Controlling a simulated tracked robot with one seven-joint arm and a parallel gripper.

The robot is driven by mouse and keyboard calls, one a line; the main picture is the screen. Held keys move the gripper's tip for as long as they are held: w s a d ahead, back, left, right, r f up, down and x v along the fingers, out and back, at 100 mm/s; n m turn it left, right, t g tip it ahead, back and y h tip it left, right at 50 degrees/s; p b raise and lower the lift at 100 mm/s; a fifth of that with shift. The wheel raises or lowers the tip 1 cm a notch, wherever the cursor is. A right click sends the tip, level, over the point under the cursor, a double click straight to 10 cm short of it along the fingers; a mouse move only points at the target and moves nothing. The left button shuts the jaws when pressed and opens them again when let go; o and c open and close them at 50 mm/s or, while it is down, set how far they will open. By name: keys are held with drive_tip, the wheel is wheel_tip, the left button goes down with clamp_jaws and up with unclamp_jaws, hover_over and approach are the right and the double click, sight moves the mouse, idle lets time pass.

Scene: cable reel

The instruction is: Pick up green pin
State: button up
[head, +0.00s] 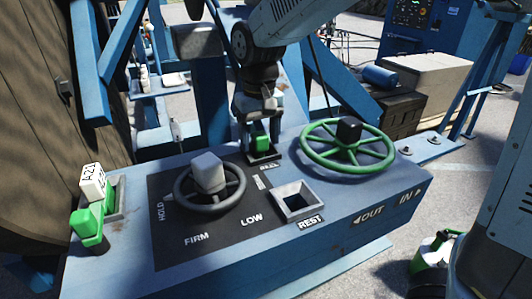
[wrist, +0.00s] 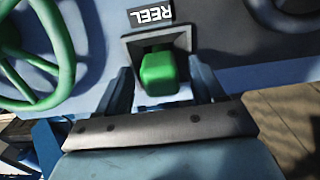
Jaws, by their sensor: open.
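The green pin (head: 261,142) stands in a dark square socket at the back of the blue console, by a label that reads REEL in the wrist view. In that view its green block top (wrist: 158,73) shows between my two fingers. My gripper (head: 260,128) is open, right above and around the pin in the head view. One finger is on each side of it in the wrist view (wrist: 163,88), with a gap visible. The pin's lower part is hidden in the socket (wrist: 184,44).
An empty REST socket (head: 297,203) is at the console's front. A grey handwheel (head: 240,184) stands left, a green handwheel (head: 385,151) right. Another green block (head: 84,223) and a white tag (head: 92,181) sit at the left end. Blue frame beams rise behind.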

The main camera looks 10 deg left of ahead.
drive_tip(key=shift+f, duration=0.15)
clamp_jaws()
idle(0.6)
